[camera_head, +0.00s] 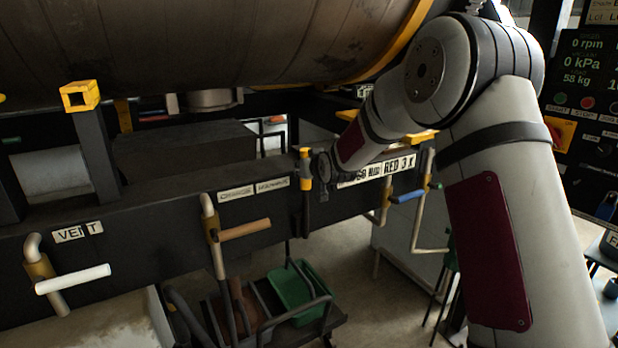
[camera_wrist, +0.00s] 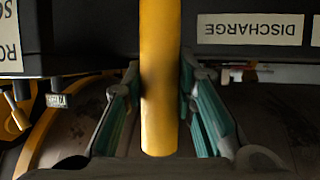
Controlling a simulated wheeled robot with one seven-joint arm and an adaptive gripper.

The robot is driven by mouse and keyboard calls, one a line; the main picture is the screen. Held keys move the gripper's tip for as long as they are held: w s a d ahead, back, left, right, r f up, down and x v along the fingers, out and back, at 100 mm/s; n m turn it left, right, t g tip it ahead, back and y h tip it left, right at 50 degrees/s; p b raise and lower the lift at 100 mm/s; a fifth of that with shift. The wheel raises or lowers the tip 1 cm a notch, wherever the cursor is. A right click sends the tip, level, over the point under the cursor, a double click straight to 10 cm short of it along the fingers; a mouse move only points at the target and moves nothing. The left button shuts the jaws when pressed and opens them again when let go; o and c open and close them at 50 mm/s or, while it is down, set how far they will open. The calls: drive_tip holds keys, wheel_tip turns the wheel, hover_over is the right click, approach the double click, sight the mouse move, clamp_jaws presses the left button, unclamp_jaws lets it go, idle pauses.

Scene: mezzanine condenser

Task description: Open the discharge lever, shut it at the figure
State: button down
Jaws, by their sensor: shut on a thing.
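The discharge lever has a yellow handle (camera_head: 305,168) hanging upright on the front of the dark beam in the head view. In the wrist view the yellow handle (camera_wrist: 160,80) runs down the middle, beside a DISCHARGE label (camera_wrist: 250,30). My gripper (camera_wrist: 160,70) has one teal-padded finger on each side of the handle and is shut on it. In the head view my gripper (camera_head: 318,168) reaches the handle from the right, its fingers mostly hidden. The readout panel (camera_head: 584,60) at the upper right shows 0 rpm, 0 kPa and 58 kg.
Along the beam (camera_head: 130,225) are a white vent handle (camera_head: 72,279), an orange-brown handle (camera_head: 245,229) and a blue handle (camera_head: 407,196). A large drum (camera_head: 200,40) hangs above. A cart with a green bin (camera_head: 300,292) stands below. Some floor is clear to its right.

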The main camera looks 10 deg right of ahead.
drive_tip(key=shift+w+a, duration=0.1)
drive_tip(key=shift+w, duration=0.2)
drive_tip(key=c, duration=1.3)
unclamp_jaws()
drive_tip(key=shift+w, duration=0.1)
drive_tip(key=v, duration=1.2)
drive_tip(key=shift+r, duration=0.2)
drive_tip(key=shift+w, duration=0.1)
